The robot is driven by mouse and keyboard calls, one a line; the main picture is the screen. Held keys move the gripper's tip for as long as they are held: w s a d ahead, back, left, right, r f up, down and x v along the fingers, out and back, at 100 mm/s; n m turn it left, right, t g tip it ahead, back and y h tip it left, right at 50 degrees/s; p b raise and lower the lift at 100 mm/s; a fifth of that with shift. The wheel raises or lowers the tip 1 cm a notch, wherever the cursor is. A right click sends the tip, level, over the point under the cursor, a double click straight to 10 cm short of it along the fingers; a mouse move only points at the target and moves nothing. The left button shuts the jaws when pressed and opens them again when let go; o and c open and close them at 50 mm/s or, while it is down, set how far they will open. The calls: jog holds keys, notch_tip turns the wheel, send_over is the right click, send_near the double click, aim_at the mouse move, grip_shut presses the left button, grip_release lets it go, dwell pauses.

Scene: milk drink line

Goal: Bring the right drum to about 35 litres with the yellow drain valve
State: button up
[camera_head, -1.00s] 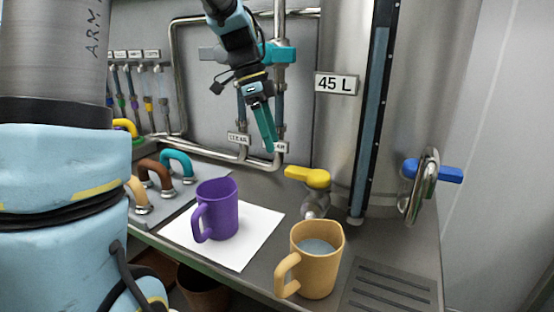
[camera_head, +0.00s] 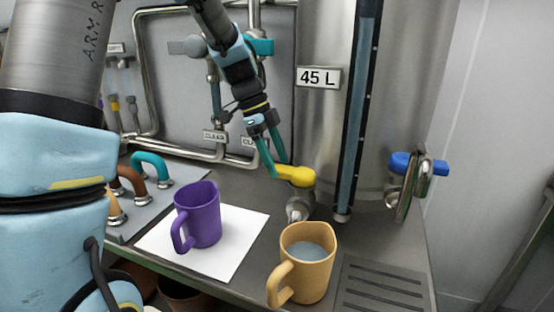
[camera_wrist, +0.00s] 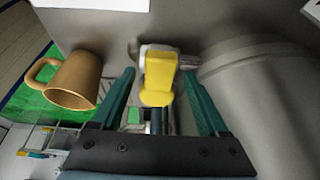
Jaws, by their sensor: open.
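The right drum (camera_head: 322,120) is a steel cylinder at the back right with a "45 L" plate (camera_head: 318,77) and a dark vertical sight gauge (camera_head: 356,110). Blue-grey shows along the gauge; its exact level I cannot read. The yellow drain valve (camera_head: 296,175) is low on the drum's front, its handle pointing left. My gripper (camera_head: 277,170) is open at the handle's left end. In the wrist view the yellow handle (camera_wrist: 159,78) lies between the two teal fingers (camera_wrist: 158,92), apparently untouched. A tan mug (camera_head: 307,270) holding greyish liquid stands below and right of the valve.
A purple mug (camera_head: 199,216) stands on a white sheet (camera_head: 240,232) to the left. A blue-handled valve (camera_head: 402,163) is on the drum's right side. A slotted drain grate (camera_head: 385,290) is at front right. Brown and teal hooped handles (camera_head: 150,165) are at left.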

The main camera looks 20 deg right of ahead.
jog(key=shift+s+d+f, duration=0.1)
jog(key=shift+f, duration=0.25)
jog(key=shift+c, duration=0.3)
grip_shut()
dwell(1.0)
